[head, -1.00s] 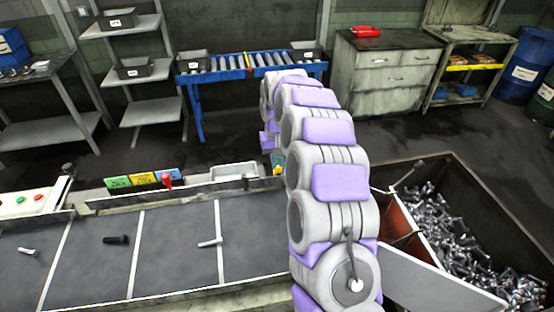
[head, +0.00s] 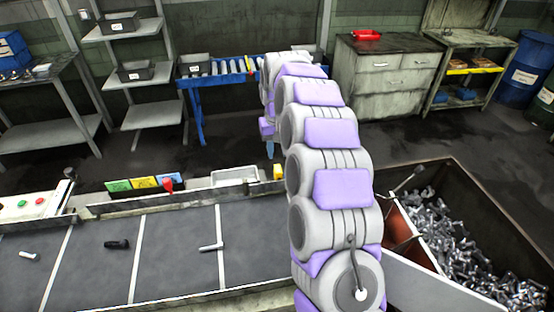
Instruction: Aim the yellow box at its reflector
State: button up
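A small yellow box (head: 278,172) stands at the far edge of the conveyor, at the right end of the white tray. My gripper (head: 270,149) is at the far end of my arm, just above and slightly left of the yellow box in the picture. A pale blue fingertip points down, and a gap shows between it and the box. My arm hides most of the gripper, so its opening does not show. I cannot make out the reflector; my arm covers the area right of the box.
A dark conveyor (head: 180,258) carries several bolts. A bin (head: 440,172) full of bolts stands at right. A blue roller table (head: 199,115) stands farther back.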

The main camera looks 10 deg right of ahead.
notch_tip(320, 180, up, 10)
jog(key=p, duration=0.1)
jog(key=shift+r, duration=0.25)
jog(key=s+a+n+g+b, duration=0.1)
jog(key=s+b, duration=0.1)
jog(key=s, duration=2)
jog(key=s+f+b, duration=0.1)
jog(key=s+f, duration=0.4)
jog(key=s, duration=0.7)
jog(key=s+d+f+m+b, duration=0.1)
jog(key=s+f, duration=0.4)
jog(key=s, duration=0.8)
jog(key=shift+g, duration=0.4)
